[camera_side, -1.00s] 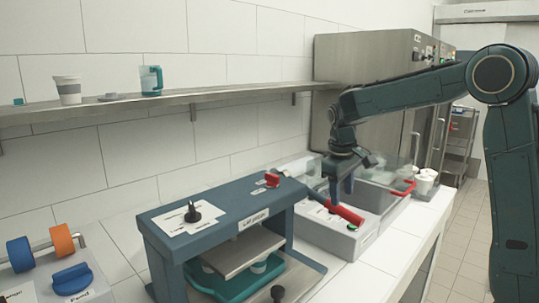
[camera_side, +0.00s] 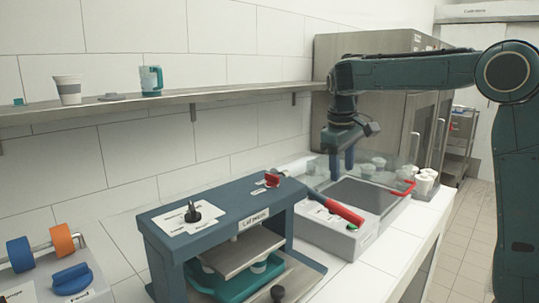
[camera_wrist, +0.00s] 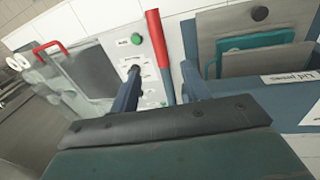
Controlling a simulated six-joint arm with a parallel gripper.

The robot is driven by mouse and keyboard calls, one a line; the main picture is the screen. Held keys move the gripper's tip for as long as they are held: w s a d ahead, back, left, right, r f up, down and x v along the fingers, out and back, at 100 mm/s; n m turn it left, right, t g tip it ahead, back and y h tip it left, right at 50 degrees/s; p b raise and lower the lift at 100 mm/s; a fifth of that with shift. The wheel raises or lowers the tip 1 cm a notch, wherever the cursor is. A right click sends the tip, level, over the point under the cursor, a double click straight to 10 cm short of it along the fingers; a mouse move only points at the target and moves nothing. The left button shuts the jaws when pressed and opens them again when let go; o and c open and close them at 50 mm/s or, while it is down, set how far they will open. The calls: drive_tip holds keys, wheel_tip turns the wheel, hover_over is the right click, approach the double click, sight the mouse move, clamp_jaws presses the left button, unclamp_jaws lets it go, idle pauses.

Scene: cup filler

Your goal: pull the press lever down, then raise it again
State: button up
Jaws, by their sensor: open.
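The lid press (camera_side: 222,215) is a blue frame with a grey plate above a teal tray. Its lever (camera_side: 343,211) has a blue shaft and a red grip, and slants out from the press's right side, down toward the front right. My gripper (camera_side: 341,172) is open and empty, fingers pointing down, above the lever and apart from it. In the wrist view the lever (camera_wrist: 156,42) appears between the two fingers of my gripper (camera_wrist: 160,75), nearer the right finger. The wrist view shows part of the press (camera_wrist: 255,45) at right.
A grey unit with a green button (camera_side: 352,227) stands under and beside the lever. Right of it is a bin with a clear cover and a red handle (camera_side: 403,188). White cups (camera_side: 424,182) stand at the counter's right edge. A shelf (camera_side: 200,95) runs along the wall.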

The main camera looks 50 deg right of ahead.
drive_tip(key=s+a+f+t+y, duration=0.1)
drive_tip(key=s+a+f+t, duration=0.1)
drive_tip(key=s+a, duration=0.4)
drive_tip(key=s+a+f+t+y, duration=0.1)
drive_tip(key=s+a, duration=0.6)
drive_tip(key=s, duration=0.8)
drive_tip(key=shift+s+f+t, duration=0.15)
drive_tip(key=shift+f+t, duration=0.6)
drive_tip(key=shift+t, duration=0.35)
drive_tip(key=shift+w+r+n, duration=0.15)
drive_tip(key=shift+w+n, duration=0.05)
drive_tip(key=shift+n, duration=0.2)
clamp_jaws()
drive_tip(key=w+d+r+n+g+h, duration=0.1)
drive_tip(key=w+d+r+n, duration=0.3)
drive_tip(key=w+d+n, duration=0.2)
drive_tip(key=w+d+r+n+g+h, duration=0.1)
drive_tip(key=w+d+r+n+g, duration=0.1)
drive_tip(key=w+d+n, duration=0.4)
drive_tip(key=w+r+n, duration=0.1)
drive_tip(key=w+n, duration=0.4)
drive_tip(key=shift+d+r, duration=0.3)
drive_tip(key=shift+r, duration=0.05)
